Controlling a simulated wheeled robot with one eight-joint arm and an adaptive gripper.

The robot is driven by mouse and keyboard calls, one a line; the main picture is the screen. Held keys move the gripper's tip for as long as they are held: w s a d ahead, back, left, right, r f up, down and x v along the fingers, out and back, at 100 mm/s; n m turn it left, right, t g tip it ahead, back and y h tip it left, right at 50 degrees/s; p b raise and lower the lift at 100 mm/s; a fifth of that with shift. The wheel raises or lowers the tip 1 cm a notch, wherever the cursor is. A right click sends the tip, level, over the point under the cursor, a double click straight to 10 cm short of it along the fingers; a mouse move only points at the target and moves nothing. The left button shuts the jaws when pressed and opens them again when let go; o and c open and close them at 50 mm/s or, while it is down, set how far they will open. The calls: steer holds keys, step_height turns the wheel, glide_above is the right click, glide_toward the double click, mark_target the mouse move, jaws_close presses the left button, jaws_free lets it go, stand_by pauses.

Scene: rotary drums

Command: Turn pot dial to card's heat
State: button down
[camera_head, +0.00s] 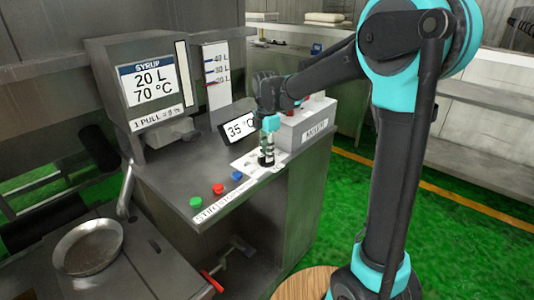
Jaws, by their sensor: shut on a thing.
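The card (150,85) on the grey panel at the left reads SYRUP, 20 L, 70 °C. A small tilted display (237,127) reads about 35 °C and stands beside my gripper. My gripper (266,160) points down at a white plate (246,163) on the console top. It is shut on the dark dial (266,162), which is mostly hidden by the fingers. The dial's pointer and scale marks are too small to read.
Green, red and blue buttons (218,189) line the console's front edge. A level gauge (216,75) with 20, 30 and 40 L marks stands behind. A grey box (304,124) is close right of my gripper. A round pan (87,247) is lower left.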

steer(key=m, duration=0.4)
steer(key=shift+m, duration=0.3)
steer(key=m, duration=0.3)
steer(key=shift+m, duration=0.3)
steer(key=m, duration=0.4)
steer(key=shift+m, duration=0.3)
steer(key=m, duration=0.3)
steer(key=shift+m, duration=0.3)
steer(key=m, duration=1.2)
steer(key=shift+m, duration=2.2)
